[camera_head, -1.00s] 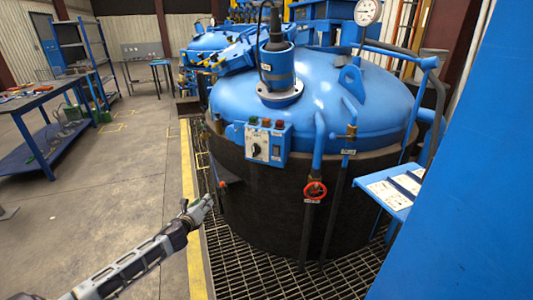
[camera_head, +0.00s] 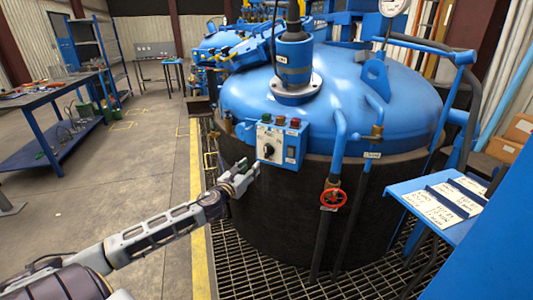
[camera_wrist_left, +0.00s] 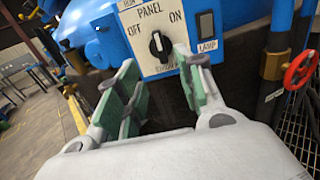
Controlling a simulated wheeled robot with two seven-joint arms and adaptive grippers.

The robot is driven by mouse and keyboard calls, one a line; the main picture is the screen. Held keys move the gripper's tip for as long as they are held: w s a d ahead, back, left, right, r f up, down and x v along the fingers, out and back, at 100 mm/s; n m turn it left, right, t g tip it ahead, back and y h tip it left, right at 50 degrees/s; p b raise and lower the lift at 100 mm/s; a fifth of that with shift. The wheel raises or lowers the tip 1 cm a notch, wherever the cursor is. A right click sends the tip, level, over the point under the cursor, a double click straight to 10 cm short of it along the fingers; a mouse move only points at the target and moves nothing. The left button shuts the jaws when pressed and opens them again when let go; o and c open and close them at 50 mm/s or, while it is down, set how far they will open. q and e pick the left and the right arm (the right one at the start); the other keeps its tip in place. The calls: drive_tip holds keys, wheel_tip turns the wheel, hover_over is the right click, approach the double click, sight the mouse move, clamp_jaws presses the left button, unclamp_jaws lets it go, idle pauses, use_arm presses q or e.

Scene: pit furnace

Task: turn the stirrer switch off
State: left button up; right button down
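The stirrer switch is a black rotary knob (camera_head: 268,150) on a blue and white control panel (camera_head: 291,150) on the side of the blue furnace vessel. In the left wrist view the knob (camera_wrist_left: 160,46) sits between the labels OFF at left and ON at right. Its white pointer line looks near upright, and I cannot tell its exact setting. My left gripper (camera_head: 243,170) is just below and left of the panel, apart from the knob. In the left wrist view the left gripper (camera_wrist_left: 162,90) is open and empty, its green-padded fingers below the knob. My right gripper is not in view.
A red valve wheel (camera_head: 333,198) and vertical pipes stand right of the panel. A blue shelf with labelled cards (camera_head: 408,187) juts out further right. A workbench (camera_head: 40,100) is at the far left. The floor between is clear.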

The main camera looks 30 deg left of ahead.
sight(266, 151)
use_arm(q)
drive_tip(key=shift+w, duration=0.25)
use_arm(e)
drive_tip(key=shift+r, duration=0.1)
